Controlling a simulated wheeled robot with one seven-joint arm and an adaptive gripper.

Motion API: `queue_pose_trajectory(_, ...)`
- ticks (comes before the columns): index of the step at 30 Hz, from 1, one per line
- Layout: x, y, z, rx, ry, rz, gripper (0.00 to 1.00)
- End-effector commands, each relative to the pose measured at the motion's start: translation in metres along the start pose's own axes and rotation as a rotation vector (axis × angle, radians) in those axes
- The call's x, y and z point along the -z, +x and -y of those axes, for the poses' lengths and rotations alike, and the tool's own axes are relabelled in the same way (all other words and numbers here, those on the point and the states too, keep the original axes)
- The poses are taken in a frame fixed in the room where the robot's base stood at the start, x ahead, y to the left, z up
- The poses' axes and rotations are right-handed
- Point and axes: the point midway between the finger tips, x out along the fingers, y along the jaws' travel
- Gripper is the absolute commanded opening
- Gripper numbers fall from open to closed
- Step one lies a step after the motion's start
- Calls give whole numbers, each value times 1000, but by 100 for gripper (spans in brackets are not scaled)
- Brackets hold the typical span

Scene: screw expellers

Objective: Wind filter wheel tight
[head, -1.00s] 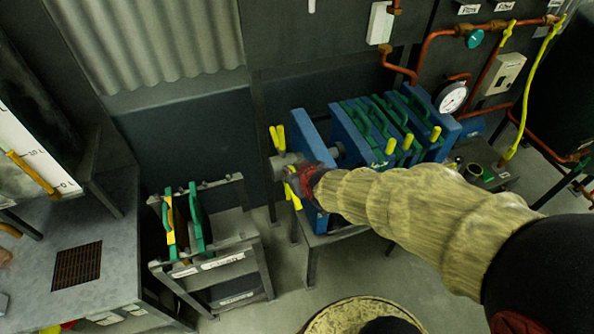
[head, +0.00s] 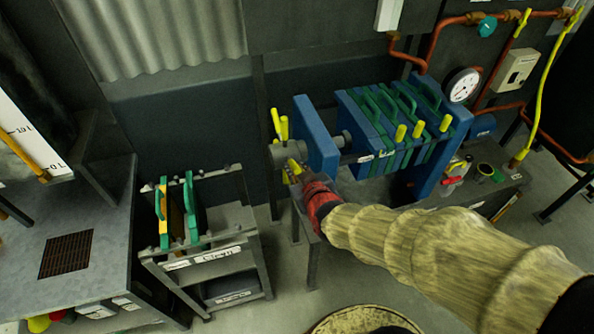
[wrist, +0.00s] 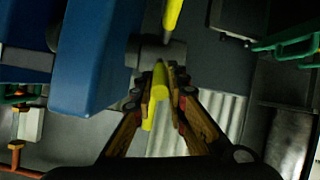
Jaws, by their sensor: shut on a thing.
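The filter press wheel is a grey hub (head: 287,154) with several yellow handles (head: 276,122), at the left end of the blue filter press. In the head view my gripper (head: 297,172) is at the lower side of the hub. In the wrist view my gripper (wrist: 160,92) is shut on a yellow handle (wrist: 158,82), with a finger on each side of it. The grey hub (wrist: 160,53) shows just beyond the fingertips. The blue end plate (head: 317,138) stands right of the wheel. The lower handles are partly hidden by my gripper.
Blue and green filter plates (head: 390,125) stand on the press, with a gap between them and the end plate. A rack (head: 212,245) with green and yellow plates stands to the left. A pressure gauge (head: 462,85) and copper pipes are at the right.

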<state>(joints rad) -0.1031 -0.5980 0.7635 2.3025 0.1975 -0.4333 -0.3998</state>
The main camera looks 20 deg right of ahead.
Motion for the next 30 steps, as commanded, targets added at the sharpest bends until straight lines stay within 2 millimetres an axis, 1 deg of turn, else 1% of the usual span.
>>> queue_pose_trajectory(1, -5, 0, 2, 3, -1, 8, 0)
queue_pose_trajectory(9, -5, 0, 2, 3, -1, 9, 0)
queue_pose_trajectory(10, -5, 0, 2, 3, -1, 9, 15)
queue_pose_trajectory(20, -2, 0, 1, 1, -1, 4, 34)
queue_pose_trajectory(30, -1, -3, 0, 0, 0, 1, 34)
